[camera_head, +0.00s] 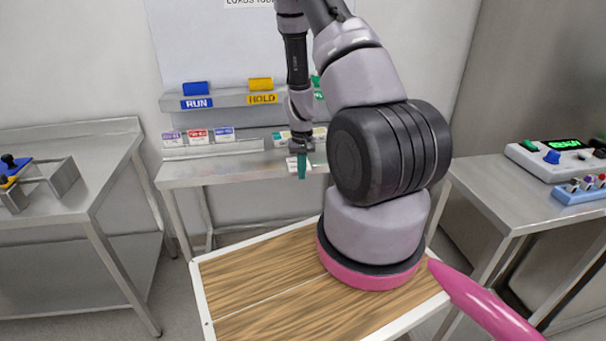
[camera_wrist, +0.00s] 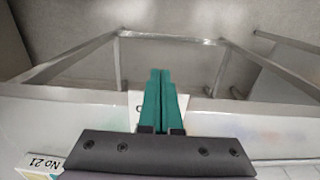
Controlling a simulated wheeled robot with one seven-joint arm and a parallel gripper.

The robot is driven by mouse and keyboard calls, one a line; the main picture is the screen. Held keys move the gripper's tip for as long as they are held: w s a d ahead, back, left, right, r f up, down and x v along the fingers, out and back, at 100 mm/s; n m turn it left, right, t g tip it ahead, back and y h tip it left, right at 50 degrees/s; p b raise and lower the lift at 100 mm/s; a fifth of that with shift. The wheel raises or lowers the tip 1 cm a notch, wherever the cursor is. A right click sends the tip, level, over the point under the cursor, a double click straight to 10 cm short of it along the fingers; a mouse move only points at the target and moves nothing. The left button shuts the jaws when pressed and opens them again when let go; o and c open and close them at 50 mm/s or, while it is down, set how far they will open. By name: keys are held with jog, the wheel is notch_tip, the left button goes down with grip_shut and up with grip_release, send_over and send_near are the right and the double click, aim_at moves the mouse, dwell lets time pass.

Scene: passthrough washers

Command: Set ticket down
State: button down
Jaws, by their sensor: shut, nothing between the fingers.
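My gripper (camera_head: 302,174) points down over the front part of the steel back table (camera_head: 215,173). Its teal fingers are together with nothing between them, as the wrist view (camera_wrist: 160,85) also shows. A white card (camera_head: 293,164), likely the ticket, lies on the table right by the fingers. A ticket marked "No 21" (camera_wrist: 45,164) shows at the lower left of the wrist view, partly cut off.
Purple (camera_head: 172,139), red (camera_head: 198,135) and blue (camera_head: 225,133) cards stand at the table's back. Above is a shelf with a blue RUN sign (camera_head: 196,103) and yellow HOLD sign (camera_head: 263,98). Side tables stand left (camera_head: 95,155) and right (camera_head: 485,180). The table's front left is clear.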

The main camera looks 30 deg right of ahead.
jog(key=shift+w, duration=0.1)
jog(key=shift+w+d, duration=0.2)
jog(key=shift+w, duration=0.5)
jog(key=shift+w+d, duration=0.2)
jog(key=shift+w, duration=0.45)
